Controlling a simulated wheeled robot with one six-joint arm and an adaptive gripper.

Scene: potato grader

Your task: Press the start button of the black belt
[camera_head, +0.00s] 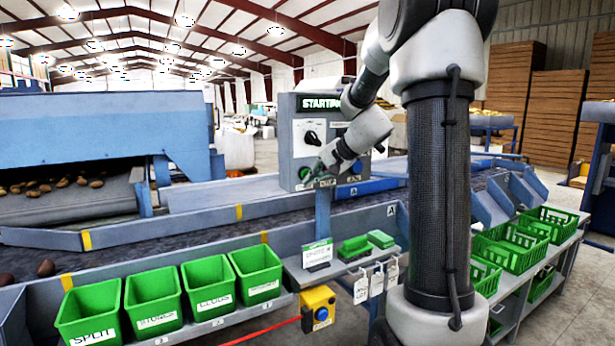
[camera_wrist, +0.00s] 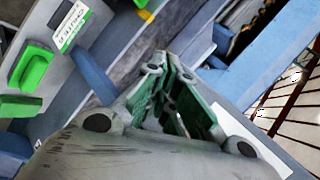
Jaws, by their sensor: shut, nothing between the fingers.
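The grey control box (camera_head: 291,140) stands on a blue post at the black belt, with a green label reading "START" and partly covered letters. On its face are a black rotary knob (camera_head: 312,138), a green button (camera_head: 304,172) at lower left and a blue button (camera_head: 356,167) at lower right. My gripper (camera_head: 316,180) is shut and empty at the lower part of the box face, just right of the green button. I cannot tell whether it touches the box. In the wrist view my closed fingers (camera_wrist: 168,66) hide what lies behind them. The black belt (camera_head: 190,226) runs behind the front rail.
Green labelled bins (camera_head: 88,308) line the front shelf at left. A small shelf holds a sign (camera_head: 318,254), green blocks and hanging tags. A yellow box with a blue button (camera_head: 320,313) sits below. Green crates (camera_head: 514,246) stand at right. Potatoes lie at far left.

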